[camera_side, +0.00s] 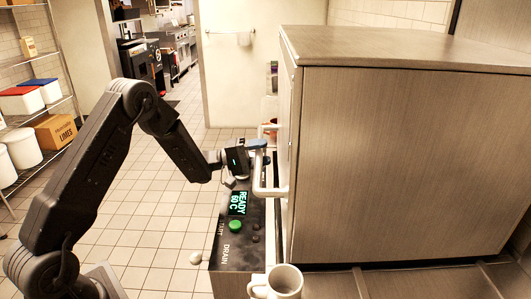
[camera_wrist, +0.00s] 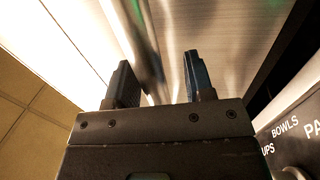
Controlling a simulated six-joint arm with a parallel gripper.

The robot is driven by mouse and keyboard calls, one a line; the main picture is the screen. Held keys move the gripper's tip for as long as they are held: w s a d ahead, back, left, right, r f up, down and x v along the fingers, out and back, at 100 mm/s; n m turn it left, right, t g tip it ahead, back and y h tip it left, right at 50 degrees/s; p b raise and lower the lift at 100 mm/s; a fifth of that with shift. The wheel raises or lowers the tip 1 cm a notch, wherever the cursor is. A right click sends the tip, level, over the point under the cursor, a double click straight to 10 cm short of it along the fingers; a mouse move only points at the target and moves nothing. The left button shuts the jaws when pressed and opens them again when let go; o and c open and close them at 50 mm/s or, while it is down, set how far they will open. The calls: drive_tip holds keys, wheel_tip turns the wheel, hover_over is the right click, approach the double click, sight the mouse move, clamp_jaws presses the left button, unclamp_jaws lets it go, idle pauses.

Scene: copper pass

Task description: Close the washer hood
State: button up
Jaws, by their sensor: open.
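The washer hood (camera_side: 400,160) is a large brushed-steel box filling the right of the side view. Its lower edge lies close to the counter; I cannot tell whether it touches. A pale bar handle (camera_side: 260,186) stands out from its left face. My gripper (camera_side: 258,146) is at the upper part of this handle, fingers pointing towards the hood. In the wrist view my gripper (camera_wrist: 160,78) is open, with a blurred bar running behind and between the fingers. Contact with the handle cannot be made out. Steel (camera_wrist: 230,30) fills the view beyond the fingers.
A black control panel (camera_side: 238,250) with a lit display (camera_side: 238,203) and green button (camera_side: 235,226) sits below my gripper. A white mug (camera_side: 288,281) stands in front of the hood. A labelled panel (camera_wrist: 300,125) shows at the wrist view's right. Shelving (camera_side: 40,90) stands far left.

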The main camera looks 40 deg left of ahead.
drive_tip(key=v, duration=1.2)
drive_tip(key=shift+s+f, duration=0.15)
drive_tip(key=shift+s, duration=0.05)
drive_tip(key=shift+a, duration=0.1)
drive_tip(key=s+d+r+m+g, duration=0.35)
drive_tip(key=d+r+g, duration=0.2)
drive_tip(key=d, duration=0.25)
drive_tip(key=s+d+r+m+g, duration=0.3)
drive_tip(key=s+d+r+g, duration=0.15)
drive_tip(key=d+g, duration=0.35)
drive_tip(key=s+d+r+m+t+y, duration=0.1)
drive_tip(key=s+t+y, duration=0.1)
drive_tip(key=s+y, duration=0.5)
drive_tip(key=s+d+r+m+t+y, duration=0.1)
drive_tip(key=s+t+y, duration=0.2)
drive_tip(key=s+y, duration=0.4)
drive_tip(key=shift+s, duration=1.55)
drive_tip(key=shift+m, duration=0.25)
